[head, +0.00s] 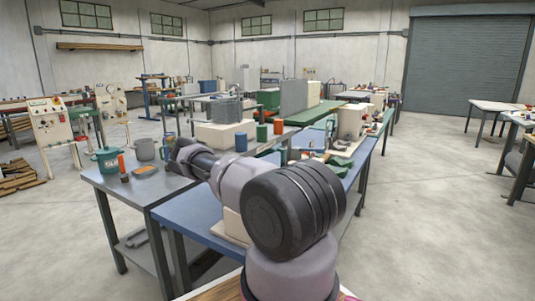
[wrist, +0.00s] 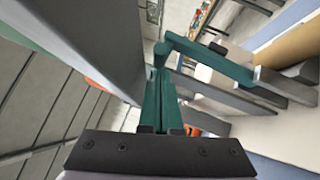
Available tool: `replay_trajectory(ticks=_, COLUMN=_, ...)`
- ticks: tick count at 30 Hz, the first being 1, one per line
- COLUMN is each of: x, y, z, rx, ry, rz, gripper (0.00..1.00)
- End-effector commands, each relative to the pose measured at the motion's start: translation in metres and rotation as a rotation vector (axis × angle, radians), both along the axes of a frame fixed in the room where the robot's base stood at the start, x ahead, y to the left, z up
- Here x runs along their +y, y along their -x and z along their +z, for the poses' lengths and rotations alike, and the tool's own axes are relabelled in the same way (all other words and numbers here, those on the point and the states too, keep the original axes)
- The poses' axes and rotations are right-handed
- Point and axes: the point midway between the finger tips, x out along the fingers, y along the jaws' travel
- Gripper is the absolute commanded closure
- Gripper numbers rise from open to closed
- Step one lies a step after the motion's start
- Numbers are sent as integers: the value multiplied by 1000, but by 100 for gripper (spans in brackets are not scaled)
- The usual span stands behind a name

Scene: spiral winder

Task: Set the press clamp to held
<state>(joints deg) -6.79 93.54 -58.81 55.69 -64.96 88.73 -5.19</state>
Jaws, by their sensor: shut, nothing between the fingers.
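In the wrist view, my gripper (wrist: 160,80) points away from the camera, its two narrow teal fingers together with nothing seen between them. A teal bar (wrist: 215,62) with a rounded end lies just past the fingertips and runs right to a dark grey block. It looks like the lever of the press clamp, but I cannot tell its setting. The fingertips overlap its rounded end in the picture; whether they touch it is unclear. In the head view, my gripper is mostly hidden behind my arm, over the left end of the blue-topped bench.
A large grey panel (wrist: 95,35) stands close on the left of the wrist view. In the head view, a green pot (head: 106,160) stands on a grey table, and a beige machine box (head: 352,121) on the bench. Open floor lies right.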

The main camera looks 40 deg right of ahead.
Motion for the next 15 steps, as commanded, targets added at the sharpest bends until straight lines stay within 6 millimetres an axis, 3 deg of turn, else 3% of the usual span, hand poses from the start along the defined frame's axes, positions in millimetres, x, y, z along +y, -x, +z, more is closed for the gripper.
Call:
replay_trajectory(ticks=7, x=-1, y=1, z=2, rx=-11, ry=-5, rz=0, gripper=100)
replay_trajectory(ticks=15, x=-6, y=16, z=8, rx=-126, ry=-53, rz=-2, gripper=100)
